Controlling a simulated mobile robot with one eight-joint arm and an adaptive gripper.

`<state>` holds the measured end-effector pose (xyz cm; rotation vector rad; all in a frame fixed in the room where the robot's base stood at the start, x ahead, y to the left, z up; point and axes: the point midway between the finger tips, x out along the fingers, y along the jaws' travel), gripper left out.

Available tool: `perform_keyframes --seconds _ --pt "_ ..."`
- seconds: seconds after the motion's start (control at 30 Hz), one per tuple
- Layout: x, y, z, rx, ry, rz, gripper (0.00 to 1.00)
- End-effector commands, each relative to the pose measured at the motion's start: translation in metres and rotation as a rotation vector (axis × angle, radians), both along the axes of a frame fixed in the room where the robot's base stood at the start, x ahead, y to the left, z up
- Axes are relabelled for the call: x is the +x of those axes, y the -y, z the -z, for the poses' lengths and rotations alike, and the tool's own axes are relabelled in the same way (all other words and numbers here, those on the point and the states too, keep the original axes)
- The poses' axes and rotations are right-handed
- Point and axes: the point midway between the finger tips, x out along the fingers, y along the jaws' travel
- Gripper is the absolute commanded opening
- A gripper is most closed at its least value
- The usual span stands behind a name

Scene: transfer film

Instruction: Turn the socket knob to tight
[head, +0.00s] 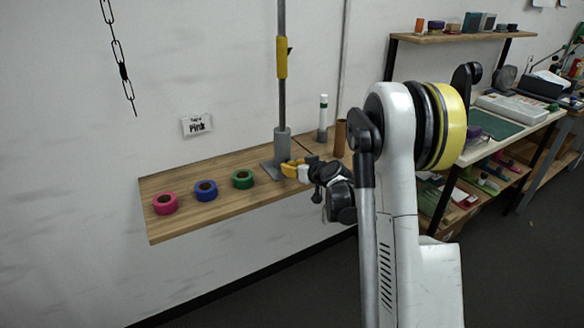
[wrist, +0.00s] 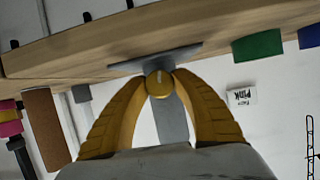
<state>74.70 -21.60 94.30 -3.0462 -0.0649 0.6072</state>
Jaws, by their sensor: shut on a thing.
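The socket knob (wrist: 159,84) is round and yellow with a pale line that runs roughly up and down in the wrist view. It sits on the front of the grey socket (head: 282,146), which stands on a flat grey base and holds an upright pole (head: 281,95) with a yellow sleeve. My gripper (wrist: 161,77) has its two yellow fingers on either side of the knob and is shut on it. In the head view my gripper (head: 291,168) reaches the socket's foot from the right, and the knob is hidden there.
The wooden shelf (head: 225,208) carries pink (head: 165,203), blue (head: 205,190) and green (head: 242,178) tape rolls left of the socket. A white tube (head: 323,118) and a brown cylinder (head: 340,139) stand to its right. A "Pink" card (head: 197,124) is on the wall.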

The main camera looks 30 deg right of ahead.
Motion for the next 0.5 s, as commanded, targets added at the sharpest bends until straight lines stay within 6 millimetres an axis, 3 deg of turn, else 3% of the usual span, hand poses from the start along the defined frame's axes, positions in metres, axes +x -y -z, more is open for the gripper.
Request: perform_keyframes --seconds 0.5 --pt "0.0 0.0015 0.001 0.341 -0.012 0.001 0.01"
